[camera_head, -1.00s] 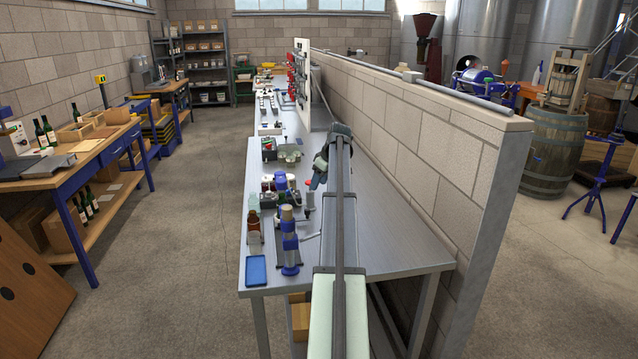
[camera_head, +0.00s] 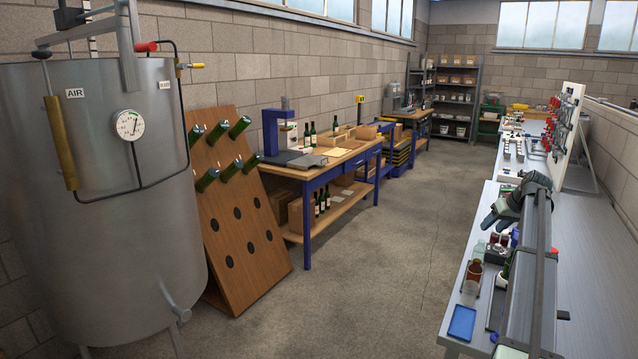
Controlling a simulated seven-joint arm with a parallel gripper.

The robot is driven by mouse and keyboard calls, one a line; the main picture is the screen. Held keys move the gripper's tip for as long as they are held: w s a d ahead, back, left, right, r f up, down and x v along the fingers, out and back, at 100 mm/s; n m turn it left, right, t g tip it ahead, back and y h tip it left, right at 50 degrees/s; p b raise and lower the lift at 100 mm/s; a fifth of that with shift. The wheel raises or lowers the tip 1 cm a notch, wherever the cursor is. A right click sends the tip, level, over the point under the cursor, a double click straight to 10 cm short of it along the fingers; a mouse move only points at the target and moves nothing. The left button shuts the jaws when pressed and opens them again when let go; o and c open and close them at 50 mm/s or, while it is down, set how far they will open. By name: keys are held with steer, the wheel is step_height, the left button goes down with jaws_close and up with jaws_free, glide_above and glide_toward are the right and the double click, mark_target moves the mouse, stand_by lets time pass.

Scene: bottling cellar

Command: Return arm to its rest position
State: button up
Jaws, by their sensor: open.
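My arm (camera_head: 528,285) reaches from the bottom right of the head view, out over the grey bench. My gripper (camera_head: 491,221), dark grey, is at its far end, pointing left and down above the bench. Its jaws are open and I see nothing held in them. The arm hides part of the bench and some of the small things on it.
The long bench (camera_head: 590,290) runs along the right, with a blue tray (camera_head: 462,323), a brown bottle (camera_head: 474,272) and small items near the arm. A steel tank (camera_head: 100,220), bottle rack (camera_head: 245,225) and blue-legged worktable (camera_head: 330,165) stand left. The floor aisle is clear.

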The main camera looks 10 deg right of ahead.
steer(key=w+a+f+m+g+y, duration=0.1)
steer(key=w+a+f, duration=0.2)
steer(key=a+f, duration=1)
steer(key=s+a+f+g, duration=0.2)
steer(key=s+a+f, duration=0.1)
steer(key=a+f, duration=0.75)
steer(key=s+a+f+g, duration=0.25)
steer(key=a+f, duration=0.55)
steer(key=f, duration=0.5)
steer(key=s+a+f+n+g, duration=0.2)
steer(key=s+a+f+g, duration=0.2)
steer(key=s+a+f, duration=1.9)
steer(key=s+a+f+g+h, duration=0.1)
steer(key=s+a, duration=0.1)
steer(key=s, duration=1)
steer(key=s+a+f+n+g+h, duration=0.1)
steer(key=s+a+g, duration=0.1)
steer(key=s, duration=1.1)
steer(key=shift+a+f+n, duration=0.25)
steer(key=shift+a+n, duration=0.05)
steer(key=shift+a, duration=0.45)
